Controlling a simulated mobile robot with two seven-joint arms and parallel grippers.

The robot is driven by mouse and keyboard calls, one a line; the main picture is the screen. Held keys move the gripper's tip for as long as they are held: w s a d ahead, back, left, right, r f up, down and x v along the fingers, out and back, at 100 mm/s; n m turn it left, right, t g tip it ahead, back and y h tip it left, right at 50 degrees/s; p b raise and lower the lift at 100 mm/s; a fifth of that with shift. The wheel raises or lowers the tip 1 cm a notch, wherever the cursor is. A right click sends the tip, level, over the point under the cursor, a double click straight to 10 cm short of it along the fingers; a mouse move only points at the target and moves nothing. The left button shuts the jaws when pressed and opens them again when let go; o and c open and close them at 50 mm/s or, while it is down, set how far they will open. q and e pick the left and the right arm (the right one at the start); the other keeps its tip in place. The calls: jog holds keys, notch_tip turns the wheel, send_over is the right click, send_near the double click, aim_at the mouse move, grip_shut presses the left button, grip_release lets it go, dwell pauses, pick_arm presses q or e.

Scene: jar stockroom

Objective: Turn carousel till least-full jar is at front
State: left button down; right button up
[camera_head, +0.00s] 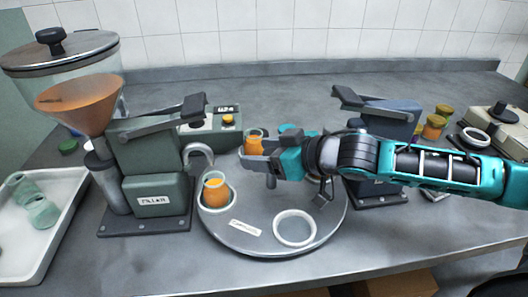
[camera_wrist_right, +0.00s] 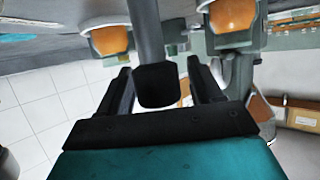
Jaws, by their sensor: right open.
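The round grey carousel (camera_head: 262,238) stands on the counter. A jar of orange contents (camera_head: 215,191) sits in its left front holder. Another orange jar (camera_head: 254,144) is at the back, partly behind my right gripper (camera_head: 258,160). The front right ring holder (camera_head: 294,228) is empty. My right gripper is open over the carousel's middle. In the right wrist view, a grey post with a dark end (camera_wrist_right: 155,85) lies between its fingers; I cannot tell if they touch it. Two orange jars (camera_wrist_right: 108,40) (camera_wrist_right: 232,14) show beyond. My arm hides the carousel's right back. My left gripper is not in view.
A green filler machine (camera_head: 155,190) with an orange hopper stands left, its curved spout near the carousel. A white tray (camera_head: 68,215) with green jars is far left. A blue-grey machine (camera_head: 382,118) stands behind my right arm. The front counter is clear.

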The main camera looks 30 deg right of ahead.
jog(key=shift+s+d+r, duration=0.1)
jog(key=shift+s+d, duration=0.2)
jog(key=shift+s, duration=0.1)
jog(key=shift+v, duration=0.9)
jog(key=shift+s+d+r, duration=0.25)
jog(key=shift+s+d, duration=0.1)
jog(key=shift+s, duration=0.2)
jog(key=p+v, duration=0.5)
jog(key=v, duration=0.3)
jog(key=shift+s+r+p, duration=0.25)
jog(key=shift+s+p, duration=0.05)
